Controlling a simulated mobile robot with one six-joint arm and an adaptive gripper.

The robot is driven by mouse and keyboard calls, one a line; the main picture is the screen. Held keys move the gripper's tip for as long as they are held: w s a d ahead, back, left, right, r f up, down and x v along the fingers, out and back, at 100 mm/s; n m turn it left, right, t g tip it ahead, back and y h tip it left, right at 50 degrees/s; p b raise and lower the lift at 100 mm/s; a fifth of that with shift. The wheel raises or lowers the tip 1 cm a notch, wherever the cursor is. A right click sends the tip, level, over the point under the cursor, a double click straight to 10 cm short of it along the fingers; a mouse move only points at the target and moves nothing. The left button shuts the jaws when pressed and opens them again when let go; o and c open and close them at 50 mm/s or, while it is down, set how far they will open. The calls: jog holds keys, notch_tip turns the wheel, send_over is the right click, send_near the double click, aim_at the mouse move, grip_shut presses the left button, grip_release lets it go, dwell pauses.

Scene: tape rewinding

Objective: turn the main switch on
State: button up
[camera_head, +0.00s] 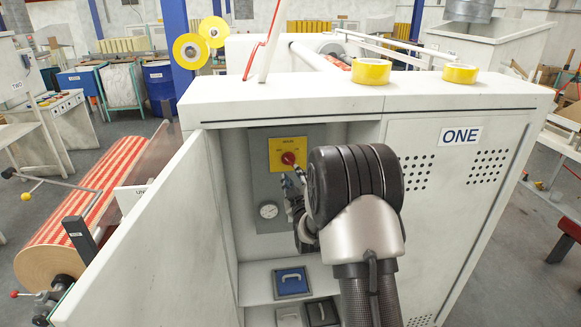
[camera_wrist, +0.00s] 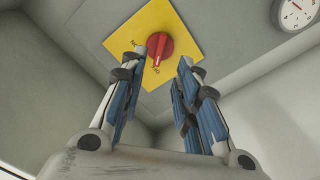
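The main switch is a red rotary knob (camera_head: 288,158) on a yellow plate (camera_head: 276,148), fixed to a grey panel inside the open cabinet. The knob also shows in the wrist view (camera_wrist: 159,47), with the yellow plate (camera_wrist: 125,36) around it. My gripper (camera_head: 297,186) is inside the cabinet, close in front of the panel and partly hidden by my arm. In the wrist view my gripper (camera_wrist: 162,62) is open, its two blue-padded fingers spread, with the knob in the gap between their tips. I cannot tell whether a finger touches it. The small lettering is not readable.
A round gauge (camera_head: 268,211) sits below the switch; it also shows in the wrist view (camera_wrist: 298,12). The cabinet door (camera_head: 160,240) stands open at left. A shelf below holds a blue box (camera_head: 291,283). Yellow tape rolls (camera_head: 371,71) lie on the cabinet top.

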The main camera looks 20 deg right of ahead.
aim_at(290, 163)
jog(key=x, duration=0.8)
jog(key=shift+c, duration=0.5)
grip_shut()
